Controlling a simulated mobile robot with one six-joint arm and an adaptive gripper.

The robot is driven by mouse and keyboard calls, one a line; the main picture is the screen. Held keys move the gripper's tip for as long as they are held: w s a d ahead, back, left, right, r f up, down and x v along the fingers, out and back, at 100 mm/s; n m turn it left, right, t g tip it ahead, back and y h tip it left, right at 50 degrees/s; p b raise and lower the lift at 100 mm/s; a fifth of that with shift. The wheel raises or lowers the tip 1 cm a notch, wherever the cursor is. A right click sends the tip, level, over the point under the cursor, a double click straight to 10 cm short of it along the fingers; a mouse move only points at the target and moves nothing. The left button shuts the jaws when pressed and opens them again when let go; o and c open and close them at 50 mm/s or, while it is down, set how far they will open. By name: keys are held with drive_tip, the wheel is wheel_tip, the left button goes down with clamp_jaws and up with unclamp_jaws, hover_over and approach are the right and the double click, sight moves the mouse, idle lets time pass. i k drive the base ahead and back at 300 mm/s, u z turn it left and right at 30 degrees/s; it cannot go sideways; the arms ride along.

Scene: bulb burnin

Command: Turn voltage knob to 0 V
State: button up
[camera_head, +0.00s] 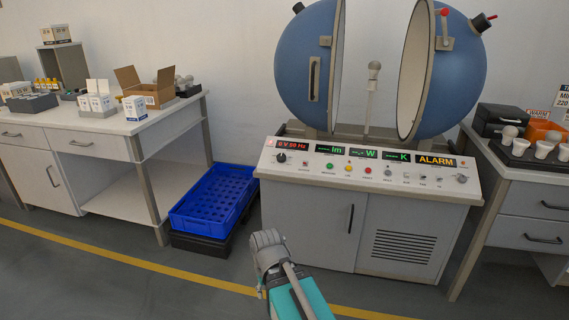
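The grey-white control console (330,180) stands in the middle below the open blue sphere. A black round knob (281,158) sits at the left end of its sloped panel, under a red-lit display (291,143) that seems to read "0 V 50 Hz". The knob's label and pointer are too small to read. A grey knob (462,179) sits at the panel's right end. My arm comes up from the bottom edge; its grey end with my gripper (267,240) is in front of the console's lower left, apart from the knob in the picture. Its fingers cannot be made out.
The blue sphere (305,60) stands open with a bulb on a post (374,68). An "ALARM" display (436,161) is lit on the panel. A blue crate (213,196) is on the floor left of the console. Benches (130,125) flank both sides. The floor in front is clear.

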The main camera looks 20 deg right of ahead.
sight(281, 158)
drive_tip(key=k, duration=0.3)
drive_tip(key=u, duration=0.1)
drive_tip(key=i, duration=1.2)
drive_tip(key=z, duration=0.65)
